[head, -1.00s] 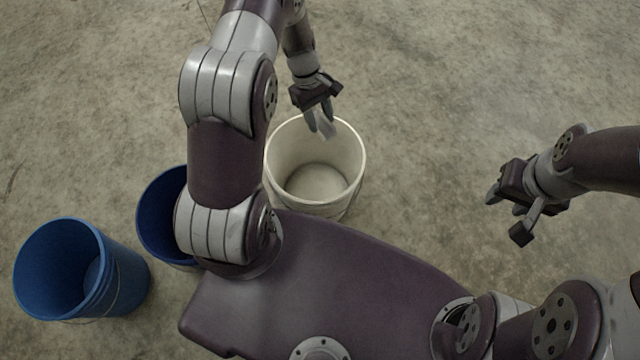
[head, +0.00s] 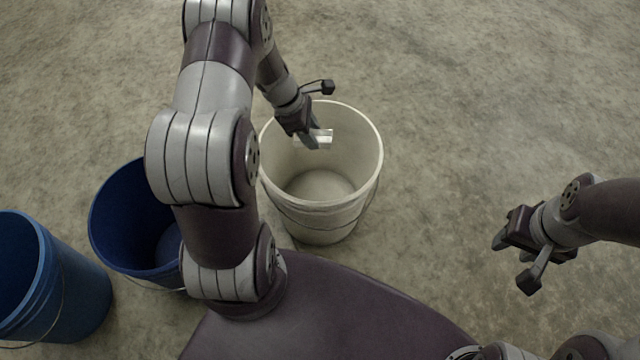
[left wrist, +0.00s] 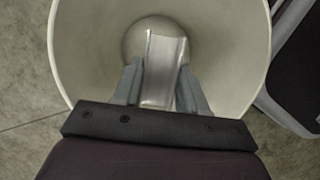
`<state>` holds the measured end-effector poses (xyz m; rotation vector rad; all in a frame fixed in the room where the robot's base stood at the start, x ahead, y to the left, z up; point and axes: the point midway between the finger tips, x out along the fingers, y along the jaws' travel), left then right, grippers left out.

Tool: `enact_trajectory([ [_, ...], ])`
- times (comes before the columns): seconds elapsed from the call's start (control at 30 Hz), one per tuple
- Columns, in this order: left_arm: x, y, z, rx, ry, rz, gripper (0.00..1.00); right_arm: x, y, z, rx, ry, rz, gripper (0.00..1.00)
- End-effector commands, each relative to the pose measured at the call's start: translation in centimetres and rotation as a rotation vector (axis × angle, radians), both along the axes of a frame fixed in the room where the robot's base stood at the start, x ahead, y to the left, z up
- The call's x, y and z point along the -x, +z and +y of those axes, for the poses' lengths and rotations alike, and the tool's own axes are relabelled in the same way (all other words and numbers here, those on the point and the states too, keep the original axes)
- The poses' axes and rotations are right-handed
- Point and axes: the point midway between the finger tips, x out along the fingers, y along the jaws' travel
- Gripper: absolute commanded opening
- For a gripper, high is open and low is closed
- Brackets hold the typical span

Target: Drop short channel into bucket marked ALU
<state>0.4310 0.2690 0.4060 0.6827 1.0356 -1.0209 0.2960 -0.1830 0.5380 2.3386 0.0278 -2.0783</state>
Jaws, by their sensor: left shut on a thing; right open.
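The short channel (left wrist: 163,68) is a small shiny aluminium piece. In the left wrist view it sits between the two fingers of my left gripper (left wrist: 158,88), which is shut on it. In the head view my left gripper (head: 312,140) is over the white bucket (head: 322,205), with the channel (head: 324,136) at its fingertips over the opening. The left wrist view looks down into the same bucket (left wrist: 85,60). No ALU marking is readable on any bucket. My right gripper (head: 512,262) is open and empty over the floor at the right.
A dark blue bucket (head: 115,235) stands left of the white one, partly hidden behind my left arm. Another blue bucket (head: 75,305) is at the left edge, cut off by the frame. The concrete floor (head: 450,120) at the right is clear.

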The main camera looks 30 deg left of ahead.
Motion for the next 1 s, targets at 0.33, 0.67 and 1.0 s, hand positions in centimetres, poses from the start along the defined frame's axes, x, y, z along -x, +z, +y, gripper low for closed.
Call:
enact_trajectory([
  [0.33,0.0,-0.7,0.0,0.000,-0.001,0.000,0.48,0.0,-0.8,0.0,0.000,0.000,0.000,0.43],
  [0.67,0.0,-0.7,0.0,0.000,-0.001,0.000,0.71,0.0,-0.8,0.0,0.000,0.000,0.000,0.43],
  [1.0,1.0,6.4,2.4,-0.001,0.001,-0.002,0.71,0.0,4.1,0.0,0.000,0.000,0.000,0.43],
])
